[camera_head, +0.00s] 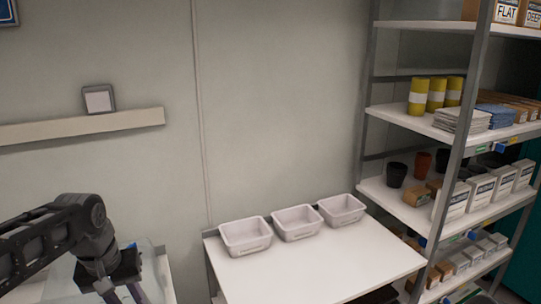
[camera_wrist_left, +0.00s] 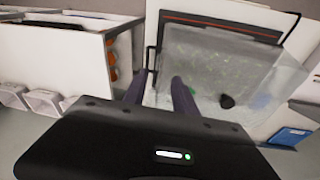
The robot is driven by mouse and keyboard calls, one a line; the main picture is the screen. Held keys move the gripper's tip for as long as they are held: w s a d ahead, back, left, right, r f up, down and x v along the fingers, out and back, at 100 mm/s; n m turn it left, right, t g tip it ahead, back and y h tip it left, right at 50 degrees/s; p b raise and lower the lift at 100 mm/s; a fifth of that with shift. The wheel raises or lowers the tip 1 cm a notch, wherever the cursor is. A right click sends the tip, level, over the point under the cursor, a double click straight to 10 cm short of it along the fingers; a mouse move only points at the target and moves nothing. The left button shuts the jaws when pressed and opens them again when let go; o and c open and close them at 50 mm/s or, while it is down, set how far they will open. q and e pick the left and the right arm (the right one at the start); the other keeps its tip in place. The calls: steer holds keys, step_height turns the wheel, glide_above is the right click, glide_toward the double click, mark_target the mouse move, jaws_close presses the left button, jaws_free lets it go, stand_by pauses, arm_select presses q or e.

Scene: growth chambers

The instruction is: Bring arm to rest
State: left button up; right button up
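My left arm comes in at the lower left of the head view, bent downward. Its gripper (camera_head: 124,294) is at the bottom edge, in front of a pale surface, with the fingertips cut off. In the left wrist view the two dark fingers of the gripper (camera_wrist_left: 160,88) stand apart with nothing visible held between them. Beyond them is a clear, see-through container (camera_wrist_left: 215,65) with a small dark piece and green bits showing in it. I cannot tell whether the fingers touch it. My right gripper is not in view.
A white table (camera_head: 315,265) with three white bins (camera_head: 297,222) along its back stands in the middle. A stocked shelf rack (camera_head: 468,100) is at the right. A wall ledge (camera_head: 80,127) holds a small framed square (camera_head: 98,100). A blue item (camera_wrist_left: 290,136) lies right in the wrist view.

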arm_select(q)
steer(key=w+d+f+m+t+h, duration=0.1)
steer(key=w+d+f+m+t, duration=0.15)
steer(key=w+d+f, duration=0.55)
steer(key=d+f+t+h, duration=0.1)
steer(key=d+f, duration=0.7)
steer(key=f, duration=0.3)
steer(key=s+d+f+m+h, duration=0.1)
steer(key=s+d+f, duration=0.2)
steer(key=f, duration=0.2)
steer(key=s+d+f, duration=0.2)
steer(key=s+f, duration=0.2)
steer(key=f, duration=0.2)
steer(key=s+d+f+g, duration=0.2)
steer(key=s+f, duration=0.3)
steer(key=s, duration=0.4)
steer(key=s+d+f+g+h, duration=0.1)
steer(key=s+d+f+g, duration=0.2)
steer(key=s+f, duration=0.3)
steer(key=s, duration=0.3)
steer(key=shift+s+d+n, duration=0.25)
steer(key=shift+s+n, duration=0.1)
